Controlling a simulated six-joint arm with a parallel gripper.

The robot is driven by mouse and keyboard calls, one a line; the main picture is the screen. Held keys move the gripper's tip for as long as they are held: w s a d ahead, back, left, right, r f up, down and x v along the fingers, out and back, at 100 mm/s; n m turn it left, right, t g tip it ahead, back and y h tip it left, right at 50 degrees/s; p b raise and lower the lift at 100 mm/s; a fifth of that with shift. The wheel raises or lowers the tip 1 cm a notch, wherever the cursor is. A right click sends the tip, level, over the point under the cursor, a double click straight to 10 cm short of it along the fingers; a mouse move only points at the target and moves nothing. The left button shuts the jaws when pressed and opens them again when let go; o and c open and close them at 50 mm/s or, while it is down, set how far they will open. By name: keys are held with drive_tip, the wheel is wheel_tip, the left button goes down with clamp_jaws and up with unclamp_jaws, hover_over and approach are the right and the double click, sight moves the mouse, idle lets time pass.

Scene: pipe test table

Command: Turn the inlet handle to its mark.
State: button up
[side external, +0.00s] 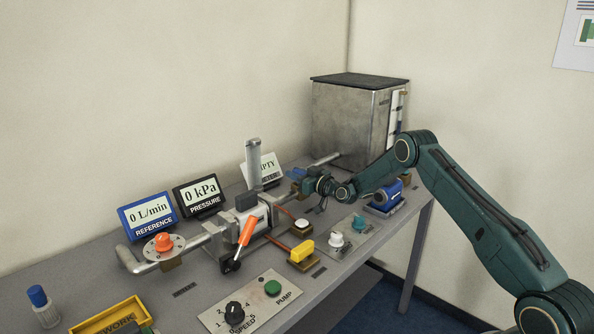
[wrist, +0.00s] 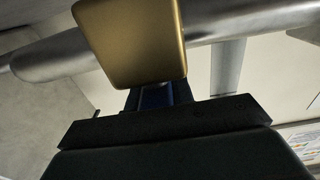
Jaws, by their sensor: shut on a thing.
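The inlet handle, a blue lever (side external: 295,173), sits on the pipe that runs to the tank. My gripper (side external: 306,184) is at this handle from the right and is shut on it, hiding much of it. In the wrist view a brass block (wrist: 132,42) stands in front of the steel pipe. A small dark blue part of the handle (wrist: 158,96) shows just below it, at my dark jaws (wrist: 165,118). The mark for the handle cannot be made out in either view.
The grey metal tank (side external: 345,115) stands behind my gripper. A blue device (side external: 386,199) and a panel with knobs (side external: 345,241) are close on the right. An orange-handled lever (side external: 245,236) and a yellow handle (side external: 302,250) are on the left.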

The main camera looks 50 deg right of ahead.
drive_tip(key=shift+s+d+m+g+h, duration=0.1)
drive_tip(key=shift+m+g+h, duration=0.35)
drive_tip(key=shift+m+h, duration=0.85)
drive_tip(key=shift+w+d+m+g+h, duration=0.15)
drive_tip(key=shift+m+g+h, duration=0.45)
drive_tip(key=shift+h, duration=1.15)
drive_tip(key=shift+s+d+m+g+h, duration=0.15)
drive_tip(key=shift+m+g+h, duration=0.1)
drive_tip(key=shift+m+h, duration=1.15)
drive_tip(key=shift+g+h, duration=0.3)
drive_tip(key=shift+h, duration=0.45)
drive_tip(key=shift+s+d+m+g+h, duration=0.15)
drive_tip(key=shift+m+g+h, duration=1)
drive_tip(key=shift+g, duration=0.05)
drive_tip(key=shift+s+d+m+g+h, duration=0.1)
drive_tip(key=shift+d+m+g+h, duration=0.05)
drive_tip(key=shift+m+g+h, duration=1.05)
drive_tip(key=shift+s+d+m+g+h, duration=0.1)
drive_tip(key=shift+m+g+h, duration=0.3)
drive_tip(key=shift+g, duration=0.2)
drive_tip(key=o, duration=1)
drive_tip(key=shift+n+t+y, duration=1.05)
drive_tip(key=shift+t, duration=0.35)
